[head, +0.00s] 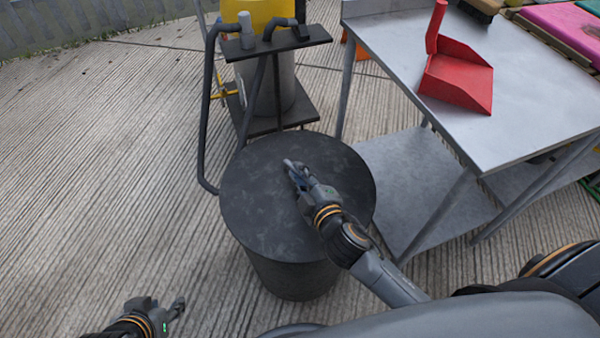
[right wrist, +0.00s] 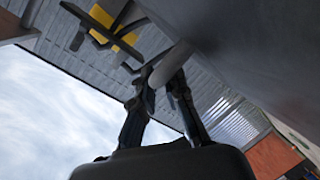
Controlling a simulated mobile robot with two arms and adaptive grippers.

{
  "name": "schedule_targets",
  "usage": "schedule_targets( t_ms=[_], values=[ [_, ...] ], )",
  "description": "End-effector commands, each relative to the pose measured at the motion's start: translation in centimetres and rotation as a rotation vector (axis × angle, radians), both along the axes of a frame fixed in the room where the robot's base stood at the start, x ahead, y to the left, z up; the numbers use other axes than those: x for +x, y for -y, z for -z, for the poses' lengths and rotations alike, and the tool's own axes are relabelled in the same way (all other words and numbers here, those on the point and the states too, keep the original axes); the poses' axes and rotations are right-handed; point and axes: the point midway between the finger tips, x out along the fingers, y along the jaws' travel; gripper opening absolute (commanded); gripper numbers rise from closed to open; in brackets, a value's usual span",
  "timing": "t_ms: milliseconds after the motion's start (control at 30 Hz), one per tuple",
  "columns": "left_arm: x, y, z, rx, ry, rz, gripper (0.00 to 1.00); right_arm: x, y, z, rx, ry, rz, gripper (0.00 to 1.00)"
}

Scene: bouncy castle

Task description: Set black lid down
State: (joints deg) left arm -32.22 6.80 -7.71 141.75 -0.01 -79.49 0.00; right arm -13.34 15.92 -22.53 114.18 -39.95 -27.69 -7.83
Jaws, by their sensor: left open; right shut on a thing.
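The round black lid (head: 255,205) is over the top of a dark cylindrical bin (head: 292,278), roughly level and covering its opening. Whether it rests on the rim or hangs just above cannot be told. My right gripper (head: 292,167) is shut on the lid's handle, near the middle of the lid. In the right wrist view, the fingers (right wrist: 163,85) close around a grey rounded handle (right wrist: 172,64), beside the lid's dark surface (right wrist: 245,45). My left gripper (head: 178,307) is open and empty, low at the left, apart from the bin.
A metal table (head: 400,50) with a lower shelf stands right of the bin, holding a red dustpan (head: 457,80) and a brush (head: 480,9). A dark-framed cart (head: 277,42) with a yellow-topped container stands just behind the bin. The ridged floor at left is clear.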

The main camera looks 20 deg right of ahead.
Motion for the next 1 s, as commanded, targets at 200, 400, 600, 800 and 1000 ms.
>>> schedule_targets(
  t_ms=[200, 400, 600, 800, 1000],
  values=[
    [0.4, 0.2, -0.1, -0.006, 0.020, 0.001, 0.41, 0.0, 0.0, 0.0, 0.000, 0.004, 0.000, 0.16],
    [0.5, 0.2, -0.2, -0.006, 0.022, 0.001, 0.41, 0.0, 0.0, 0.0, 0.000, 0.002, 0.000, 0.39],
    [0.3, 0.1, 0.0, -0.004, 0.013, 0.001, 0.41, -0.1, 0.0, 0.2, 0.000, -0.003, 0.001, 0.39],
    [0.3, 0.1, 0.0, -0.003, 0.015, 0.001, 0.41, -1.6, 0.1, -0.1, 0.001, -0.003, 0.000, 0.39],
    [0.3, 0.1, -0.1, -0.003, 0.016, 0.000, 0.41, -5.3, 0.5, -0.9, 0.003, -0.004, -0.001, 0.39]
  ],
)
